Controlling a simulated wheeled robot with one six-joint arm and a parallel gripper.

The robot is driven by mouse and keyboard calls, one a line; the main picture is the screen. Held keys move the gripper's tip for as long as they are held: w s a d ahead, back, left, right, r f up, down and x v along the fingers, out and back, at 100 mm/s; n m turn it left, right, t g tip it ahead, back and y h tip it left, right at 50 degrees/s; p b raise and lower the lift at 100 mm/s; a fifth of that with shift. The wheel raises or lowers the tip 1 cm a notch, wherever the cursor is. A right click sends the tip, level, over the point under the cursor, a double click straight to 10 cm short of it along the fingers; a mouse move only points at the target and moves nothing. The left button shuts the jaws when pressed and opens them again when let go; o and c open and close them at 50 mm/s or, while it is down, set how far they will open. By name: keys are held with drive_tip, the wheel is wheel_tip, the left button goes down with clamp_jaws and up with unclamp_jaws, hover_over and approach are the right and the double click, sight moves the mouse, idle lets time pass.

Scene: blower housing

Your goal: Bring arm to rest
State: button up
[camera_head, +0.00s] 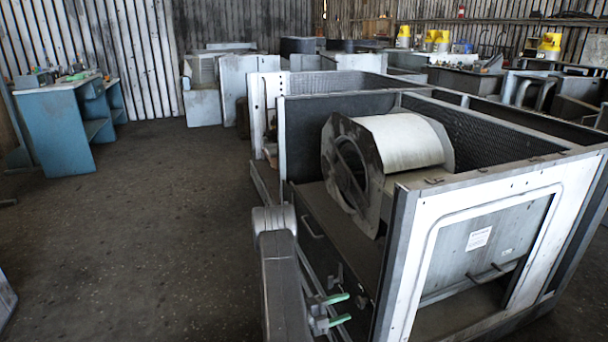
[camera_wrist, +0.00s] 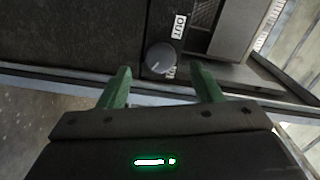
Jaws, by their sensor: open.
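My gripper (camera_head: 338,309) is low beside the open left side of the blower housing (camera_head: 505,192). Its two green fingers are spread apart, with nothing held between them. In the wrist view, the open fingers (camera_wrist: 160,70) point toward a dark round knob (camera_wrist: 160,57) on a dark panel. The knob appears between the fingertips; I cannot tell how far away it is. A label reading "OUT" (camera_wrist: 179,26) is above it. My arm reaches forward along the housing's left side.
A blower drum (camera_head: 400,141) sits inside the housing. More metal cabinets (camera_head: 250,72) stand behind. A blue workbench (camera_head: 62,127) with small items is at the far left. The concrete floor (camera_head: 150,220) left of the housing is clear.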

sight(357, 303)
drive_tip(key=shift+x, duration=2.45)
drive_tip(key=shift+a, duration=0.15)
drive_tip(key=p+v, duration=0.1)
drive_tip(key=v, duration=1.3)
drive_tip(key=b+x, duration=0.1)
drive_tip(key=x, duration=1.2)
drive_tip(key=shift+w+d, duration=0.1)
drive_tip(key=shift+d, duration=0.3)
drive_tip(key=shift+w+d+b, duration=0.1)
drive_tip(key=shift+d+b, duration=0.15)
drive_tip(key=shift+b, duration=0.1)
drive_tip(key=m, duration=0.4)
drive_tip(key=shift+a+b, duration=0.1)
drive_tip(key=shift+b, duration=0.3)
drive_tip(key=m+b, duration=0.1)
drive_tip(key=m, duration=0.4)
drive_tip(key=m+b, duration=0.1)
drive_tip(key=m, duration=0.3)
drive_tip(key=shift+m, duration=0.4)
drive_tip(key=shift+r+m+b, duration=0.15)
drive_tip(key=shift+m+b, duration=0.3)
drive_tip(key=shift+m, duration=1.35)
